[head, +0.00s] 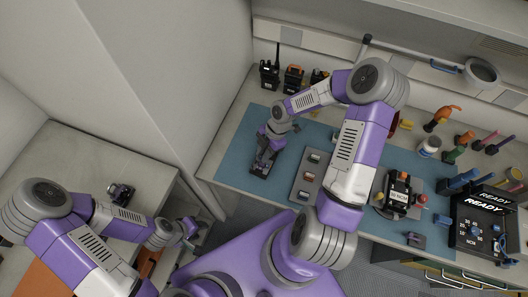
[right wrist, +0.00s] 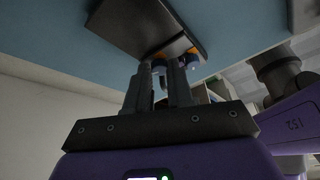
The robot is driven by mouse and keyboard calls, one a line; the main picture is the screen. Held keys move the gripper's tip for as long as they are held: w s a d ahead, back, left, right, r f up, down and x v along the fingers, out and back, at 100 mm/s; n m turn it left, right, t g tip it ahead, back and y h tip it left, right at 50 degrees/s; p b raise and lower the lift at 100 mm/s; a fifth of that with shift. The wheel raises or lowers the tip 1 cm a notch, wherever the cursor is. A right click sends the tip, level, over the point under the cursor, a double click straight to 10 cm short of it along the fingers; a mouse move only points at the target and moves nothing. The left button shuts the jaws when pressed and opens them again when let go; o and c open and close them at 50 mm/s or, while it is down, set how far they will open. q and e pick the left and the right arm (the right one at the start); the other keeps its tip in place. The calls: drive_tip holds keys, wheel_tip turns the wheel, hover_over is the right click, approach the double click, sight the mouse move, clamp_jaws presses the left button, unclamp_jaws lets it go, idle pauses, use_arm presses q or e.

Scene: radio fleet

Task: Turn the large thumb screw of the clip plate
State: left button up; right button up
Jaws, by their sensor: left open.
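The clip plate appears to be the dark plate (head: 260,171) on the blue mat in the head view. In the right wrist view a dark plate (right wrist: 145,25) lies on the mat, with small blue and orange parts (right wrist: 190,57) at its near edge. I cannot tell which is the large thumb screw. My right gripper (right wrist: 160,73) points at that edge, its fingers apart with a bluish part between or just behind the tips; contact is unclear. In the head view my right gripper (head: 264,155) is over the plate. My left gripper (head: 190,228) is open and empty, away from the mat.
A grey tray (head: 306,178) with small coloured parts lies right of the plate. Radios (head: 270,73) stand behind. A black device (head: 398,193) and a READY box (head: 480,225) stand at the right. A side table (head: 60,160) is at left.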

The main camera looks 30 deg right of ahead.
clamp_jaws()
drive_tip(key=m+t, duration=0.1)
drive_tip(key=m, duration=0.2)
drive_tip(key=shift+s+b, duration=0.15)
drive_tip(key=shift+b, duration=0.2)
idle(0.6)
drive_tip(key=shift+o, duration=1.8)
unclamp_jaws()
drive_tip(key=p+v, duration=0.2)
drive_tip(key=v, duration=0.5)
drive_tip(key=shift+r, duration=0.3)
drive_tip(key=shift+d, duration=0.1)
